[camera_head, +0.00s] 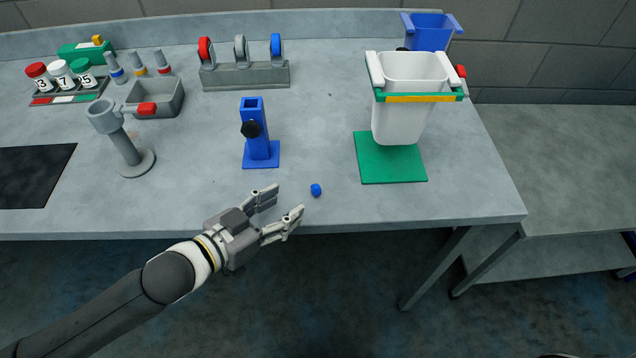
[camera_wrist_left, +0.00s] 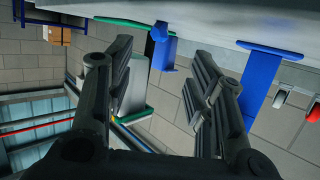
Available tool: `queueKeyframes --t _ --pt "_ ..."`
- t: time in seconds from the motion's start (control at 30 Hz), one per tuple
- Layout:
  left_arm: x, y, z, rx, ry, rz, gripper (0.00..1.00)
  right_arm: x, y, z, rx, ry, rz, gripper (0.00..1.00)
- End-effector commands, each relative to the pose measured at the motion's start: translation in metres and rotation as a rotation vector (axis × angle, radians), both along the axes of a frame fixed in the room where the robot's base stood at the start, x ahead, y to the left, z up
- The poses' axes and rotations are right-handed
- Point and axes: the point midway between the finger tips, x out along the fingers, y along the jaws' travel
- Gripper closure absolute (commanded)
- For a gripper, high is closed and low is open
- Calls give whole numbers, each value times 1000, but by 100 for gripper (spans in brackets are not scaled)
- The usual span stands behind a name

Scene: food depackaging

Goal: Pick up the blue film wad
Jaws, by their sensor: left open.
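The blue film wad (camera_head: 316,190) is a small round lump on the grey table, near its front edge. In the left wrist view a blue lump (camera_wrist_left: 159,31) that looks like the wad shows ahead, between the fingers, partly against the blue bin behind. My left gripper (camera_head: 289,199) is open and empty, at the table's front edge. Its fingers point right, toward the wad, with the fingertips a short gap to the left of it and not touching it. My right gripper is not in view.
A blue post (camera_head: 254,130) stands behind my left gripper. A white bin (camera_head: 400,110) stands on a green mat (camera_head: 391,175) to the right. A grey stand (camera_head: 126,148) and a grey tray (camera_head: 170,105) are at the left. The table around the wad is clear.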

Motion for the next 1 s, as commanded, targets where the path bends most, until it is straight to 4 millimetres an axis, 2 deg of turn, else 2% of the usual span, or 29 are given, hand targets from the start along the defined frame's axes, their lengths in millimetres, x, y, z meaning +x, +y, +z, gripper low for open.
queueKeyframes --t 0.03,0.17,0.27,0.4,0.53,0.73,1.0 --pt "7 -5 0 -2 -2 2 51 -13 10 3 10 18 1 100" --pt "15 -14 -4 0 -2 2 51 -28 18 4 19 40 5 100" --pt "18 -17 -6 1 -2 1 51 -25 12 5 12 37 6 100" --pt "24 -25 -7 1 -2 1 51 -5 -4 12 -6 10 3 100" --pt "35 -38 -10 0 -1 2 51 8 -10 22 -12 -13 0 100" --pt "48 -52 -18 1 -2 1 51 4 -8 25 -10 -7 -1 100" --pt "51 -54 -21 2 -2 1 51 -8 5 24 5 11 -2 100"
